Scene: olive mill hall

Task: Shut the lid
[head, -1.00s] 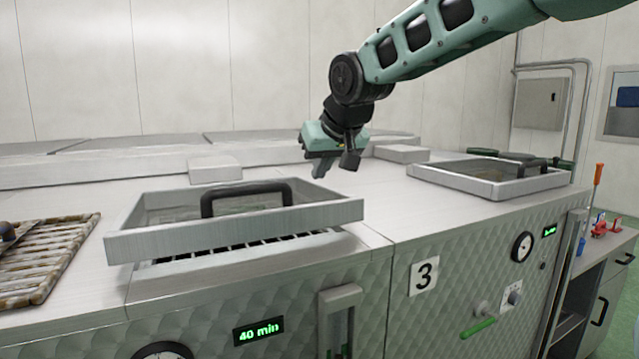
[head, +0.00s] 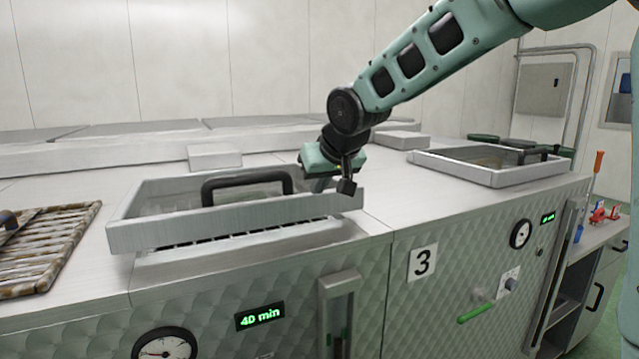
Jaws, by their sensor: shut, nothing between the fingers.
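A metal lid (head: 240,223) with a raised rim, a glass pane and a black arched handle (head: 247,184) sits over the left machine section. Its front edge stands raised and tilted, with a dark grate (head: 245,235) showing in the gap beneath. My gripper (head: 318,186) is shut and empty. It points down over the right part of the lid, to the right of the handle. Its fingertips are close to the lid's right front rim; whether they touch it I cannot tell.
Another lid with a handle (head: 490,174) lies flat on the right section marked 3. A rusty slatted rack (head: 45,245) lies at the left. A small block (head: 214,157) stands behind the raised lid. The metal top between the two lids is clear.

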